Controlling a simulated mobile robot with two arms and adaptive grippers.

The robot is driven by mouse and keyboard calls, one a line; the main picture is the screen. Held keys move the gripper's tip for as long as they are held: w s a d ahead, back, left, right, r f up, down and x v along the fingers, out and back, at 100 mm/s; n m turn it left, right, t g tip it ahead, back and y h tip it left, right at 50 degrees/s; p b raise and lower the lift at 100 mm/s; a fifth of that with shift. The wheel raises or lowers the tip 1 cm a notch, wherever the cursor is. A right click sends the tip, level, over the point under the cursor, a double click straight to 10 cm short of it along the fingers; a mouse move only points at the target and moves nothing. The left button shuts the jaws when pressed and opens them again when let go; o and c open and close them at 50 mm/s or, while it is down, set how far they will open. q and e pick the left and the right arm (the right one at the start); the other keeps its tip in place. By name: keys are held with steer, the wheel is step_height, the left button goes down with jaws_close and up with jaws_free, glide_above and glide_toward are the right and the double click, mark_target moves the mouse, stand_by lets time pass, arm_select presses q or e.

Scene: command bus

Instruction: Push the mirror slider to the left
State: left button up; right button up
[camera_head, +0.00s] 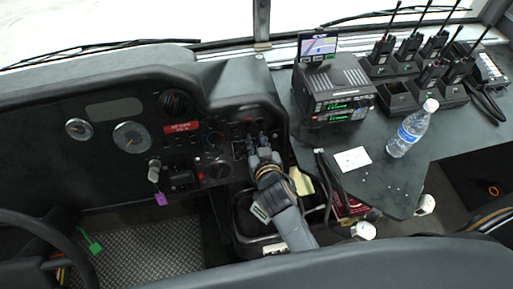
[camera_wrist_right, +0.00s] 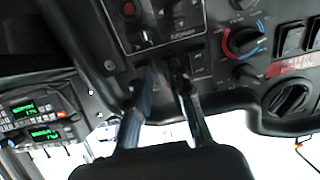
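The mirror slider cannot be told apart for certain; small controls sit on the dashboard control panel (camera_wrist_right: 190,48) around my fingertips. My right gripper (camera_head: 256,137) reaches up to this panel from below, right of the round heater dial. In the right wrist view my right gripper (camera_wrist_right: 166,74) has its two fingers apart, with a narrow dark gap between the tips. The tips are at or very close to the panel; contact cannot be told. Nothing is clearly held. My left gripper is not in view.
A radio unit (camera_head: 335,92) stands right of the panel. A water bottle (camera_head: 411,130) and a white card (camera_head: 352,160) are on the dark counter (camera_head: 395,185), with several handheld radios behind. A black bin (camera_head: 245,222) is below my arm. The steering wheel (camera_head: 45,228) is at left.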

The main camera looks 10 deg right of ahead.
step_height(320, 180, up, 6)
steer(key=shift+f, duration=0.1)
stand_by(0.6)
